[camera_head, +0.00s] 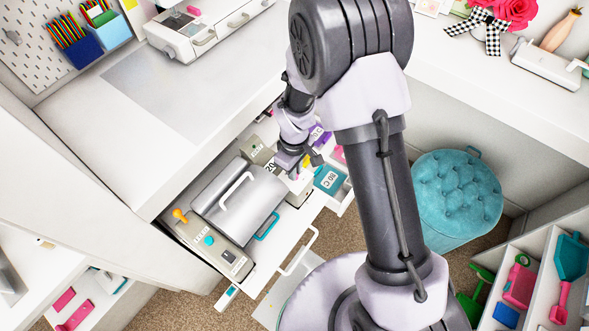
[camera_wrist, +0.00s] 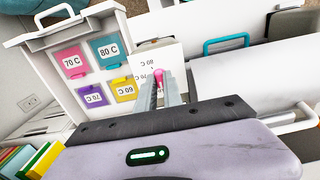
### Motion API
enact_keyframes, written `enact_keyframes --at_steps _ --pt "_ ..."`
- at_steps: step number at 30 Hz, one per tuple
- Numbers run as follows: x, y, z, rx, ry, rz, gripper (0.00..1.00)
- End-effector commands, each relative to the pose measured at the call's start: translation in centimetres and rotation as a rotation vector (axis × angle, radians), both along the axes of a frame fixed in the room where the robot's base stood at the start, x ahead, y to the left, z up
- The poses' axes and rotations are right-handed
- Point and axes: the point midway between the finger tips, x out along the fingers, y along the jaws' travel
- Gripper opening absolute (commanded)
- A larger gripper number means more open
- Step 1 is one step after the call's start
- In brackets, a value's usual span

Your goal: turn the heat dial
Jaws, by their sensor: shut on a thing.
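In the wrist view, the heat dial shows as a small pink knob (camera_wrist: 158,76) on a white box face (camera_wrist: 142,66) with temperature markings, seen upside down and partly hidden. My gripper (camera_wrist: 160,88) is shut on the pink dial, with its two grey fingers on either side of it. In the head view, my gripper (camera_head: 309,163) is at the right end of the silver-lidded machine (camera_head: 238,198), and the dial is hidden there.
A white open drawer holds temperature cards, including a pink one (camera_wrist: 72,61) and a teal one (camera_wrist: 107,50). The machine sits on a pulled-out shelf (camera_head: 285,245) below the white counter (camera_head: 180,90). A teal stool (camera_head: 455,190) stands to the right.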

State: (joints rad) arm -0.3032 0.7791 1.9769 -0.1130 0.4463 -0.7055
Motion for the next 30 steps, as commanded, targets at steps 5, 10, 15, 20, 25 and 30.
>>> enact_keyframes --at_steps 5,10,15,20,25,30 --pt "0.02 0.01 -0.04 0.0 0.0 -0.064 0.0" --pt "0.05 0.01 -0.08 0.0 -0.001 -0.184 0.0" --pt "0.04 0.0 -0.12 0.0 -0.001 -0.337 0.0" --pt "0.06 0.01 -0.09 0.0 -0.001 -0.48 0.0" --pt "0.06 0.01 -0.09 0.001 -0.002 -0.614 0.0" --pt "0.04 0.0 -0.06 0.001 -0.001 -0.722 0.0"
